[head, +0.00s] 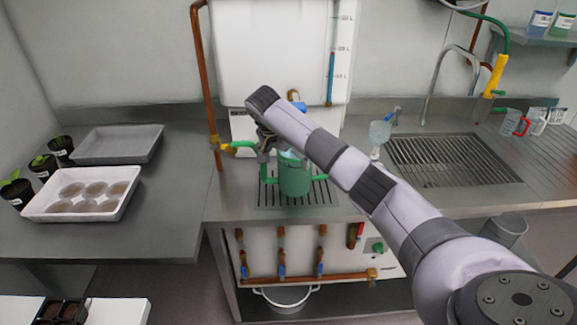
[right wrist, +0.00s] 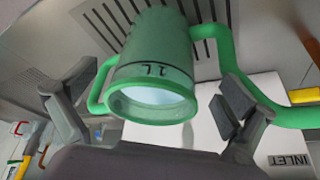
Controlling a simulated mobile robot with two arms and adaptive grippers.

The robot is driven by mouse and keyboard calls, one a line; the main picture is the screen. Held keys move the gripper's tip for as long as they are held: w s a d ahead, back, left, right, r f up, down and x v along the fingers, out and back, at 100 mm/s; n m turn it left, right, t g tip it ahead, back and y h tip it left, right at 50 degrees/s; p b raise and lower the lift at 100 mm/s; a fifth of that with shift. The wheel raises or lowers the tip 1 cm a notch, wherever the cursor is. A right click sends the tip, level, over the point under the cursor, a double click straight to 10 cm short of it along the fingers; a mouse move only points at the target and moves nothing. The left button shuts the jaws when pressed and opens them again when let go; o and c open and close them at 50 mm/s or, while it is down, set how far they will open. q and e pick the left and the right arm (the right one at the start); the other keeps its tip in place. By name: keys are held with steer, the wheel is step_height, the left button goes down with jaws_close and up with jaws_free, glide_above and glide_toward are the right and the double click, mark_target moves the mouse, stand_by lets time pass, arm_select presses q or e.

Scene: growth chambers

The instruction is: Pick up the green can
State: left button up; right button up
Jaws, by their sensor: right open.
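The green can (head: 295,179) stands upright on the slotted drain grate below the white tank. It has a side handle, a long green spout and a "1L" mark. My right gripper (head: 272,152) is above and at the can's upper left side, partly hidden by its own arm. In the right wrist view the can (right wrist: 152,62) shows between the two spread fingers of the gripper (right wrist: 155,100), with a gap on each side. Its round open mouth faces the camera. My left gripper is not in view.
The white tank (head: 270,50) and copper pipe (head: 204,80) stand right behind the can. A tray of round pots (head: 125,202) and several seedlings are at the left. The left counter's front is clear.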

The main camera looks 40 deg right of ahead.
steer(key=shift+w+d+f+p, duration=0.25)
steer(key=shift+d+f, duration=0.25)
steer(key=shift+d, duration=0.15)
steer(key=shift+w+d+f+p, duration=0.1)
steer(key=shift+w+d+f, duration=0.15)
steer(key=shift+d+f, duration=0.3)
steer(key=shift+w+d+f, duration=0.1)
steer(key=shift+d+f, duration=0.1)
steer(key=shift+f, duration=0.15)
steer(key=shift+c, duration=0.5)
steer(key=c, duration=1.6)
steer(key=shift+r, duration=0.1)
steer(key=shift+c, duration=0.6)
steer(key=shift+w+r, duration=0.1)
steer(key=shift+r, duration=0.1)
